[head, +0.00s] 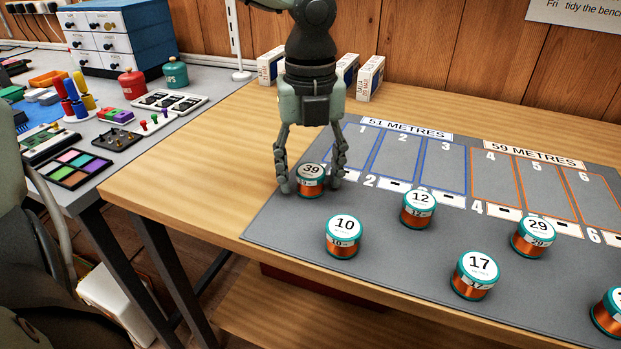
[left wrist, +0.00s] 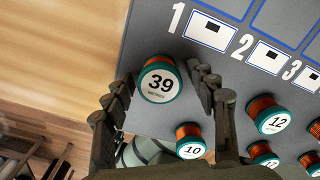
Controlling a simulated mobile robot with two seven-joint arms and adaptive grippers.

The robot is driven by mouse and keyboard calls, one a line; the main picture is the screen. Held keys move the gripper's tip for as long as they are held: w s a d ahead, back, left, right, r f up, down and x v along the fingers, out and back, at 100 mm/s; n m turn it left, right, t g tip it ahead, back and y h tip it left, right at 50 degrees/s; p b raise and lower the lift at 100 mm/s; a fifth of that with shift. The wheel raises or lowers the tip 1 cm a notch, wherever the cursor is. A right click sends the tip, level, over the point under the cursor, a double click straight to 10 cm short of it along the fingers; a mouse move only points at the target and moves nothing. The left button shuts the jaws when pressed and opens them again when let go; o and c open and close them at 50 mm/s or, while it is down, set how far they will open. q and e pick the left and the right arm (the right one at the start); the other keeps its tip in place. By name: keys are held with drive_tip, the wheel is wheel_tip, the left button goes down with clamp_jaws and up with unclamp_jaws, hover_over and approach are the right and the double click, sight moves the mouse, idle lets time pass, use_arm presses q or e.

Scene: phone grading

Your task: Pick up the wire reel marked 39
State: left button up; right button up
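The wire reel marked 39 (head: 311,181) stands upright on the grey mat (head: 276,232), near its left edge. It has a teal rim, copper wire and a white numbered top. My left gripper (head: 310,187) points down over it, with one finger on each side. In the left wrist view the reel (left wrist: 159,82) lies between the spread fingertips (left wrist: 160,80), with a visible gap to the left finger and a small one to the right. Whether either finger touches it I cannot tell. My right gripper is not in view.
Reels marked 10 (head: 343,238), 12 (head: 418,209), 17 (head: 474,275) and 29 (head: 533,237) stand nearby on the mat. Numbered blue and orange slots lie behind them. Small white boxes (head: 370,78) stand at the wall. Bare wood lies left of the mat.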

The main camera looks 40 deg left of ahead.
use_arm(q)
drive_tip(key=c, duration=0.9)
drive_tip(key=shift+r, duration=0.1)
